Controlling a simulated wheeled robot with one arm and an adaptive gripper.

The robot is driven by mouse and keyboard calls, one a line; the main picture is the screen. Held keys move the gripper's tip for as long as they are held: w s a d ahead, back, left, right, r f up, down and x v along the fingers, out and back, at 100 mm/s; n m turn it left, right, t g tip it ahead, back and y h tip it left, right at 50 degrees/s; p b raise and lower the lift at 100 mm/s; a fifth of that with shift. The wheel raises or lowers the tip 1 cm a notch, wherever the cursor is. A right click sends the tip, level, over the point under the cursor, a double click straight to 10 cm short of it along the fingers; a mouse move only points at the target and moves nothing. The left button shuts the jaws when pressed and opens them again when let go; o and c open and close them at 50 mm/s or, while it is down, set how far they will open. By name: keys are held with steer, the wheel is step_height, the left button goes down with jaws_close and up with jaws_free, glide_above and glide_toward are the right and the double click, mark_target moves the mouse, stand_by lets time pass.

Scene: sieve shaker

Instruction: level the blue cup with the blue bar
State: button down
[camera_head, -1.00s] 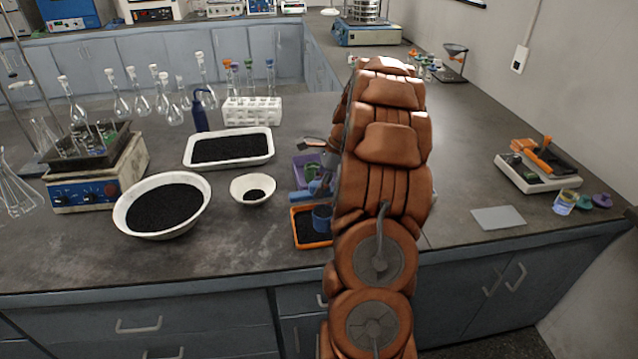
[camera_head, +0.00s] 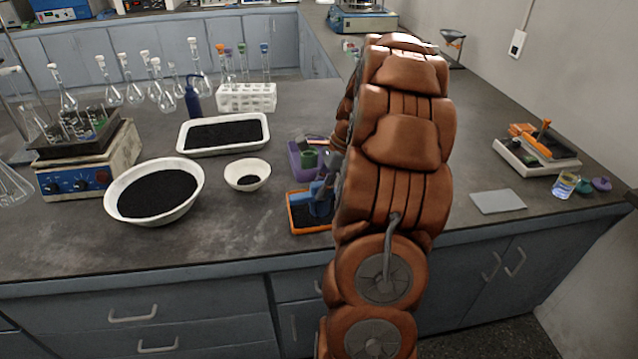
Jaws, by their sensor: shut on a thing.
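The blue cup (camera_head: 321,209) stands in the orange-rimmed tray (camera_head: 296,232) of black grains near the bench's front edge, partly hidden. My gripper (camera_head: 329,182) is just above the tray, half hidden behind my brown arm. It is shut on the blue bar (camera_head: 305,196), which shows left of the fingers, low at the cup's top. I cannot tell whether bar and cup touch. The cup's fill cannot be seen.
A purple tray (camera_head: 296,163) with a green cup (camera_head: 308,158) is just behind. A white bowl of black grains (camera_head: 113,212), a small white bowl (camera_head: 262,181) and a white tray (camera_head: 184,146) are to the left. A grey plate (camera_head: 497,201) lies right on clear bench.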

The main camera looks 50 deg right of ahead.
steer(key=shift+s+a, duration=0.45)
steer(key=shift+s, duration=0.25)
steer(key=shift+s+a, duration=0.4)
steer(key=shift+s, duration=0.25)
steer(key=shift+s+a+r, duration=0.15)
steer(key=shift+r, duration=0.05)
steer(key=shift+r+p, duration=1.45)
steer(key=shift+r, duration=1.4)
